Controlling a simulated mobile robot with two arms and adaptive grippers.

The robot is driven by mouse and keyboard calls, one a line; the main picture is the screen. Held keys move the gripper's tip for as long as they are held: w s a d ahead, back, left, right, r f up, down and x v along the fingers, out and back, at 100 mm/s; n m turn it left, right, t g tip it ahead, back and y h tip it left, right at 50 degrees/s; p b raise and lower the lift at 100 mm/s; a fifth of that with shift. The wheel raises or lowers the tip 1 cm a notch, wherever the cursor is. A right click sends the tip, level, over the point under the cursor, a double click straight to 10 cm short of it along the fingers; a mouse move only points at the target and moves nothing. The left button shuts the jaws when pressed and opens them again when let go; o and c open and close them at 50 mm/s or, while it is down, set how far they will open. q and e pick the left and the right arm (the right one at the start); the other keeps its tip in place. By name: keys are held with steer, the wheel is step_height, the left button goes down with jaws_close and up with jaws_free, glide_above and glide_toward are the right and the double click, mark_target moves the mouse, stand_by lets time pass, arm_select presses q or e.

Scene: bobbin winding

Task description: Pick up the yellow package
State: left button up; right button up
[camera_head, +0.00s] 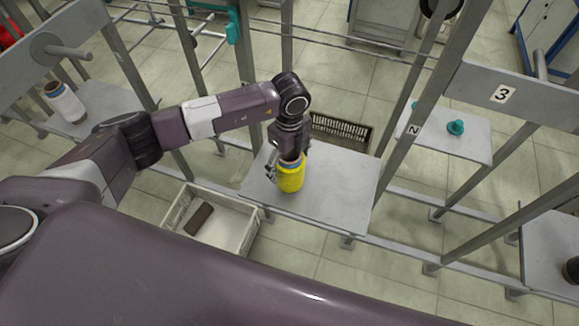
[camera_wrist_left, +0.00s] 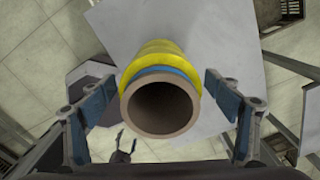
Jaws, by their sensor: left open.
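The yellow package (camera_head: 290,178) is a yellow spool on a brown tube, standing upright on a grey shelf plate (camera_head: 335,190) in the head view. In the left wrist view the yellow package (camera_wrist_left: 158,52) shows from above, with a blue band and the open brown tube end toward the camera. My left gripper (camera_head: 282,163) is at the top of the package. In the left wrist view its fingers (camera_wrist_left: 160,88) are spread on either side of the tube, with gaps on both sides.
A light crate (camera_head: 250,236) with a dark block (camera_head: 199,218) inside stands below left. A dark basket (camera_head: 340,128) is behind the plate. Metal posts (camera_head: 400,160) flank the plate on the right. A white spool (camera_head: 66,103) stands on the left shelf; a teal cone (camera_head: 456,127) stands on the right one.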

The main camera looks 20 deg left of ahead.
arm_select(q)
steer(key=shift+f, duration=0.55)
